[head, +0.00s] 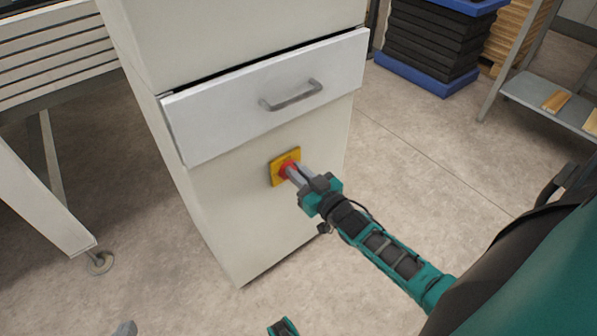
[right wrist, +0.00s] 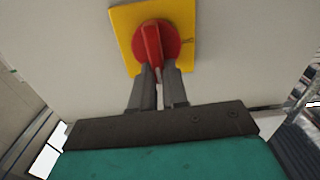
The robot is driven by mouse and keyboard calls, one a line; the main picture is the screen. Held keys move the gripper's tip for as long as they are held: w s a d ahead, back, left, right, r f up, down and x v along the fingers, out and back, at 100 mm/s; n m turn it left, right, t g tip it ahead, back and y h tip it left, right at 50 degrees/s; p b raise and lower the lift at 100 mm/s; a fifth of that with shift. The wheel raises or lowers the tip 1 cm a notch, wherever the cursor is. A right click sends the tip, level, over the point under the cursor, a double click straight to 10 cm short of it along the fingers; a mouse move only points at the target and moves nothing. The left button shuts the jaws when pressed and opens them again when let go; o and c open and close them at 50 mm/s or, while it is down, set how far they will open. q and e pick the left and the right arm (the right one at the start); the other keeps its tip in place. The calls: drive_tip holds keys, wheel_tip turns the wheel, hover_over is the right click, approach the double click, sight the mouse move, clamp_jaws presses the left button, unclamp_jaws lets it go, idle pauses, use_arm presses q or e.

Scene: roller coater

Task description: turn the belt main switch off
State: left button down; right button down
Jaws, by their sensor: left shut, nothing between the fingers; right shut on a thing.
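The belt main switch is a red rotary knob (right wrist: 157,42) on a square yellow plate (right wrist: 122,22), mounted on the front of a white cabinet below its drawer. In the head view the red knob (head: 286,167) is partly hidden by my right gripper (head: 291,173). In the right wrist view my right gripper (right wrist: 159,74) is shut on the knob's raised handle, one finger on each side. The handle stands close to upright in that view. My left gripper (head: 124,329) shows only as a grey tip at the bottom edge of the head view, shut and empty, away from the switch.
The white cabinet (head: 235,225) has a drawer (head: 230,115) with a grey handle (head: 291,95), slightly proud of the front. A white machine frame (head: 40,195) stands left. Black stacked crates (head: 430,40) and a metal shelf (head: 530,92) stand at back right. Floor right of the cabinet is clear.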

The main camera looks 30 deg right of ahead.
sight(283, 175)
drive_tip(key=n, duration=0.3)
drive_tip(key=a+f+n, duration=0.1)
drive_tip(key=n, duration=0.7)
drive_tip(key=shift+s+a+f, duration=0.1)
drive_tip(key=shift+a+f, duration=0.05)
drive_tip(key=shift+a, duration=0.25)
drive_tip(key=n, duration=0.2)
drive_tip(key=shift+a+f+n, duration=0.1)
drive_tip(key=shift+f+n, duration=0.15)
drive_tip(key=shift+n, duration=0.15)
drive_tip(key=shift+f+n+b, duration=0.2)
drive_tip(key=shift+n+b, duration=0.35)
drive_tip(key=shift+n, duration=0.45)
use_arm(q)
drive_tip(key=shift+d+f, duration=0.2)
drive_tip(key=shift+f, duration=0.05)
use_arm(e)
drive_tip(key=shift+a+f+n, duration=0.1)
drive_tip(key=shift+n, duration=0.7)
drive_tip(key=c, duration=1.1)
unclamp_jaws()
drive_tip(key=shift+c, duration=0.2)
